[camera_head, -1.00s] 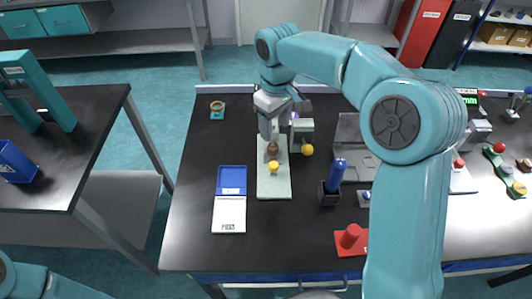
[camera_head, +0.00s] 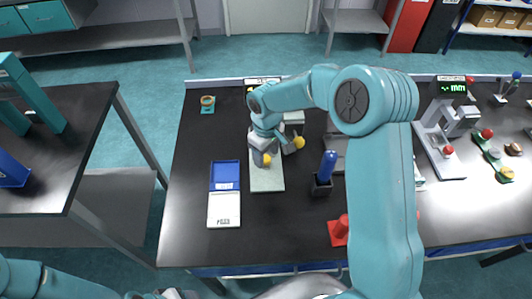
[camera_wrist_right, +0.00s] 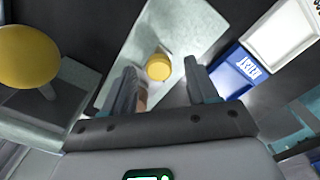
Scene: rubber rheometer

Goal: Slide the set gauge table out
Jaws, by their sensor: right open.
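The set gauge has a long pale plate (camera_head: 267,183) that runs toward the front of the black bench. It also shows in the right wrist view (camera_wrist_right: 184,25). A small yellow knob (camera_head: 266,160) sits on the plate, seen in the wrist view (camera_wrist_right: 159,67) in line with the gap between my fingers. A second yellow knob (camera_head: 299,142) is at the gauge's right side and looks large at the wrist view's left (camera_wrist_right: 28,57). My right gripper (camera_head: 262,157) is open over the plate; contact with the small knob cannot be told. My left gripper is out of frame.
A dark holder with a blue-handled tool (camera_head: 326,171) and a red block (camera_head: 338,231) stand to the right. A small teal stand with an orange ring (camera_head: 208,104) is at the back left. The bench front is mostly clear.

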